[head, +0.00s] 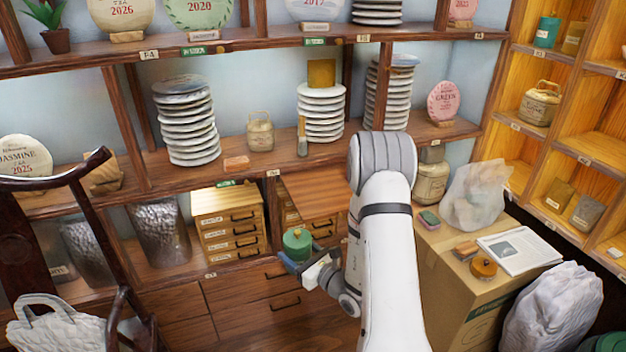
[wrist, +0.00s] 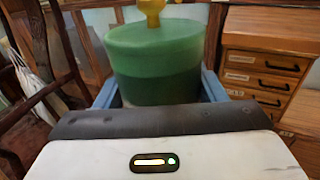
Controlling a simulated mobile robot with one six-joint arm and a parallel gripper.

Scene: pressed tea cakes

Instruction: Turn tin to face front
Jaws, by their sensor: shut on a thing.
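A green round tin (head: 297,243) is held in my gripper (head: 300,262), in front of the lower shelf. In the wrist view the tin (wrist: 155,68) is upright, with a lighter green lid, a darker band below and a yellow knob on top. The blue fingers of my gripper (wrist: 158,92) press on its left and right sides. No label shows on the side facing the wrist camera. The tin's far side and its bottom are hidden.
Small wooden drawer cabinets (head: 230,222) stand on the lower shelf behind the tin. A cardboard box (head: 450,285) with a paper and small items is at the right. A dark wooden chair (head: 70,190) is at the left. Stacked discs (head: 185,125) fill the shelf above.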

